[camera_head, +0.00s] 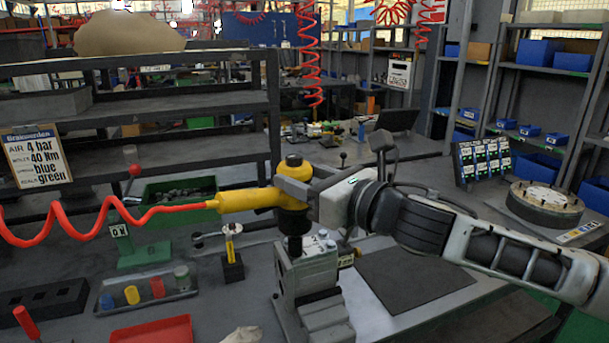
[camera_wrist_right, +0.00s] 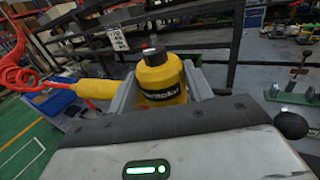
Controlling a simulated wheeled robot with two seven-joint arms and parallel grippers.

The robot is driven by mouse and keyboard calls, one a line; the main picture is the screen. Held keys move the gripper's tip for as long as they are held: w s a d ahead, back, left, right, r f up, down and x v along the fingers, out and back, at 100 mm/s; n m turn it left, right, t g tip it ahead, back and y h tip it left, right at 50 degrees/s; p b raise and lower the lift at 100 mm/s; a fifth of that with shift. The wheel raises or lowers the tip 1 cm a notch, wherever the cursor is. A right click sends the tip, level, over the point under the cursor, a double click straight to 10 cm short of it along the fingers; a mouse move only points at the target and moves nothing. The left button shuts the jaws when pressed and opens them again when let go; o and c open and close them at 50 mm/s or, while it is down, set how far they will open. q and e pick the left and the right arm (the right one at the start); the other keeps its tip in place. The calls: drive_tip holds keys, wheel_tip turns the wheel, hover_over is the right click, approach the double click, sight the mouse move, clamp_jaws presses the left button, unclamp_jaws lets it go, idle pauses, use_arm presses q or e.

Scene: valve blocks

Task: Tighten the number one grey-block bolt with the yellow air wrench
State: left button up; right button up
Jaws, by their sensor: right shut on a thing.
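The yellow air wrench (camera_head: 245,199) is held upright by my right gripper (camera_head: 293,184), whose fingers are shut around its body. Its handle points left, with a coiled red hose (camera_head: 85,222) attached. Its dark socket (camera_head: 292,244) points down at the top of the grey block (camera_head: 308,272). The socket seems to be at the block's top left, but contact is unclear, and the bolt under it is hidden. In the right wrist view the yellow wrench body (camera_wrist_right: 161,77) sits between the grey fingers (camera_wrist_right: 160,85). My left gripper is not in view.
Further left are a tray of coloured cylinders (camera_head: 148,296) and a green bin (camera_head: 172,198). A red tray (camera_head: 152,331) lies in front. A dark mat (camera_head: 415,275) is clear at right.

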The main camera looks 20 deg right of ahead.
drive_tip(key=shift+f, duration=0.35)
idle(3.1)
drive_tip(key=shift+r, duration=0.1)
drive_tip(key=shift+r+p, duration=0.5)
drive_tip(key=shift+p, duration=0.15)
drive_tip(key=shift+r, duration=3.25)
drive_tip(key=shift+f, duration=0.1)
